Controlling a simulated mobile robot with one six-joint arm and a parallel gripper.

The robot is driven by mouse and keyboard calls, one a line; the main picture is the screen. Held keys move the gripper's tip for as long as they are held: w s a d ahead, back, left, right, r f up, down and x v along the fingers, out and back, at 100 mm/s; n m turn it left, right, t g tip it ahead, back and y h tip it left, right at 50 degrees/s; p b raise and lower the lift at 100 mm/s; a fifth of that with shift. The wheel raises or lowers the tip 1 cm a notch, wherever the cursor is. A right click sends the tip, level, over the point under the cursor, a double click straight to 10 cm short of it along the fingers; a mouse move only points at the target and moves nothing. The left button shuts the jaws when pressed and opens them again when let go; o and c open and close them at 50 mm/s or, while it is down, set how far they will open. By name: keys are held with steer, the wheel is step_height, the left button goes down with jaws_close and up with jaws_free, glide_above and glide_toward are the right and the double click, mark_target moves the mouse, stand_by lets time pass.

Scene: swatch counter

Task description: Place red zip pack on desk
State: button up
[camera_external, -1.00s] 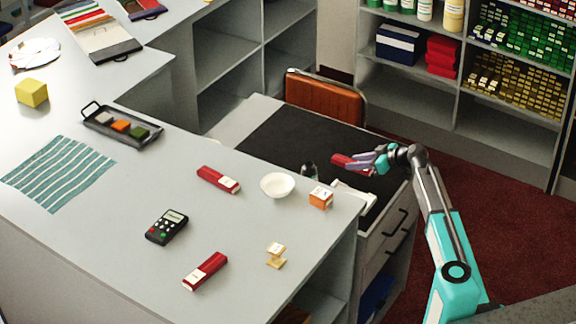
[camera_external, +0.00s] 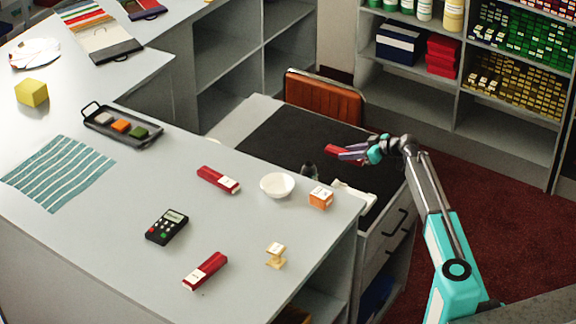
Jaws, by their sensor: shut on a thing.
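My gripper (camera_external: 352,152) is shut on a red zip pack (camera_external: 338,150) and holds it over the dark mat of the desk (camera_external: 283,142). The pack sticks out to the left of the fingers. I cannot tell how high it is above the mat. Two more red packs with white labels lie on the grey counter: one (camera_external: 218,179) left of the white bowl, the other (camera_external: 206,270) near the counter's front edge.
The grey counter (camera_external: 130,200) stands in front of the desk, with a white bowl (camera_external: 277,185), an orange box (camera_external: 320,197), a calculator (camera_external: 167,227) and a small wooden stand (camera_external: 276,255). An orange chair (camera_external: 325,98) stands behind the desk. The mat's middle looks clear.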

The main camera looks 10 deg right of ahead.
steer(key=shift+w, duration=0.1)
steer(key=shift+w, duration=0.5)
steer(key=shift+s+f, duration=0.15)
steer(key=shift+f, duration=1.65)
steer(key=shift+f, duration=0.2)
steer(key=o, duration=1.1)
steer(key=shift+c, duration=0.2)
steer(key=shift+r, duration=0.2)
steer(key=shift+s+r+p, duration=0.1)
steer(key=shift+p, duration=0.2)
steer(key=b+v, duration=0.1)
steer(key=v, duration=1)
steer(key=shift+s+d, duration=0.2)
steer(key=shift+d, duration=0.05)
